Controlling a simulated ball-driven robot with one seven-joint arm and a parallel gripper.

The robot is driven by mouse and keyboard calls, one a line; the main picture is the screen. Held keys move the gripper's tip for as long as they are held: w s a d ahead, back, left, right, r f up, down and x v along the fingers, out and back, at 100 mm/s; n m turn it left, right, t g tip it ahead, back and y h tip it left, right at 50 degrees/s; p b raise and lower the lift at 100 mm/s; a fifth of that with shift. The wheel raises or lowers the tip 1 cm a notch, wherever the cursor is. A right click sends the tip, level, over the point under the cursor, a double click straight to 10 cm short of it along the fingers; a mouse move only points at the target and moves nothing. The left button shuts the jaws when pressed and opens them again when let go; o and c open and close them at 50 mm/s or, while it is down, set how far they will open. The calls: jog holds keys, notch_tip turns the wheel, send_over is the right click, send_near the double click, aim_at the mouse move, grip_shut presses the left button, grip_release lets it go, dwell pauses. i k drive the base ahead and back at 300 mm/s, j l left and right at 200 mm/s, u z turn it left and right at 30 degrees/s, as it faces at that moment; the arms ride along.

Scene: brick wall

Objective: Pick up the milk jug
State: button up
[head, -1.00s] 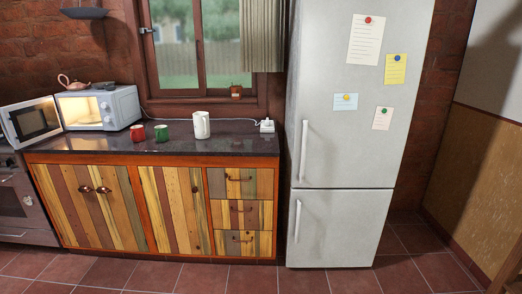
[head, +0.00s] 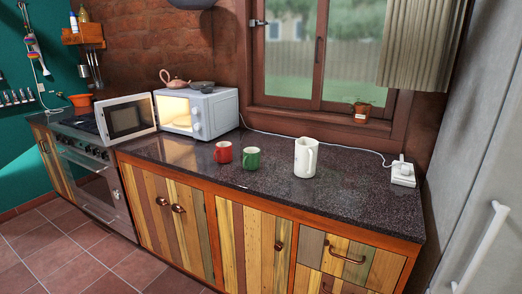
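My gripper is not in view.
An open microwave (head: 200,112) stands at the counter's back left, with a teapot (head: 174,81) on top. A white socket box (head: 403,173) with a cable sits at the right end. The fridge (head: 470,150) stands at the right. Tiled floor (head: 60,250) shows at lower left.

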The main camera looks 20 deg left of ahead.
aim_at(306, 148)
jog(key=i+l+u, duration=0.2)
jog(key=i+u, duration=0.3)
jog(key=i+l+u, duration=0.25)
jog(key=u, duration=0.25)
jog(key=i+l+u, duration=0.2)
jog(key=l+u, duration=0.25)
jog(key=l, duration=0.15)
jog(key=i+l+u, duration=0.2)
jog(key=l+u, duration=0.3)
